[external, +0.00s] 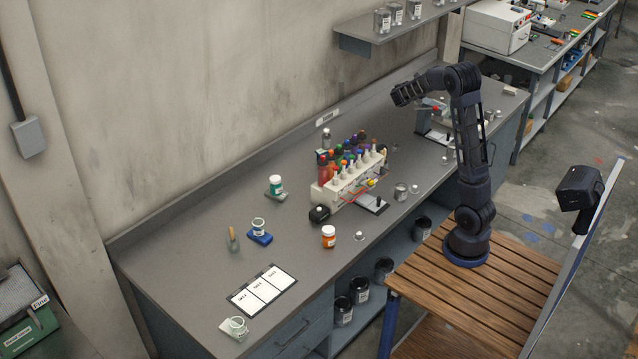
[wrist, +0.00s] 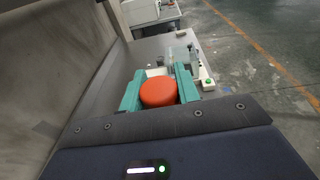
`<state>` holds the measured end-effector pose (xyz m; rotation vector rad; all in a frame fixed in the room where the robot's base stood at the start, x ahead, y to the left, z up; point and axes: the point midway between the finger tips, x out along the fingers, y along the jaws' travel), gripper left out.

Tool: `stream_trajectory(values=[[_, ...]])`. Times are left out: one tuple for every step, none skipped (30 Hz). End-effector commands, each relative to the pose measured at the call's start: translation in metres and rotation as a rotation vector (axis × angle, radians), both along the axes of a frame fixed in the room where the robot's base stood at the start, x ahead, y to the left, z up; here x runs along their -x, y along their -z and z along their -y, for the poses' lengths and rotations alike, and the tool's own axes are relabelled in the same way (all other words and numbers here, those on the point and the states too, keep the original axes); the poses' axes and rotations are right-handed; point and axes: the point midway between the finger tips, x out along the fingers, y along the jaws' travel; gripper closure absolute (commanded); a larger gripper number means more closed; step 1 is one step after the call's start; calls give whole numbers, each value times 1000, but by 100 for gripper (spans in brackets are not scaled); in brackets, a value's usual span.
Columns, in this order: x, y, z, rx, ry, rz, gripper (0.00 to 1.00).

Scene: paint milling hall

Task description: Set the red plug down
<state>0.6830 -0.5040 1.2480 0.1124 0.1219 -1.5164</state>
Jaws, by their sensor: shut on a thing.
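The red plug (wrist: 159,92) shows in the wrist view as a round, smooth orange-red piece between the two teal fingers of my gripper (wrist: 158,88). The fingers are shut on its sides. In the external view a small red spot, which looks like the plug (external: 435,109), shows at the end of my bent arm, at the right part of the grey bench (external: 215,190). My gripper (external: 430,106) there is small and partly hidden by my wrist. I cannot tell how high the plug is above the bench.
A device with a pale base (external: 436,136) stands beneath or behind my gripper; its green button (wrist: 208,84) shows in the wrist view. A white rack (external: 322,199) of several coloured bottles stands mid-bench. A shelf hangs above.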

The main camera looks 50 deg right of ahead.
Motion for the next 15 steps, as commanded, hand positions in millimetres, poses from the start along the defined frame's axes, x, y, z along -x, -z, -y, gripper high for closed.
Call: stream_trajectory(values=[[-8,-1,-9,1,-19,1,95],[-13,-1,-15,1,-31,2,95],[-19,-1,-23,1,-47,1,95],[-25,-1,-30,1,-62,1,95],[-31,-1,-38,1,-77,2,95],[-39,0,-48,1,-98,2,95],[-46,0,-58,1,-116,1,95],[-52,0,-67,2,-134,1,95],[-62,0,-81,2,-161,1,95],[-68,0,-92,2,-181,1,95],[-75,0,-103,0,-202,1,95],[-84,0,-118,0,-229,1,95],[-91,0,-130,0,-251,2,95],[-97,0,-141,0,-271,2,95],[-104,0,-157,0,-298,3,95]])
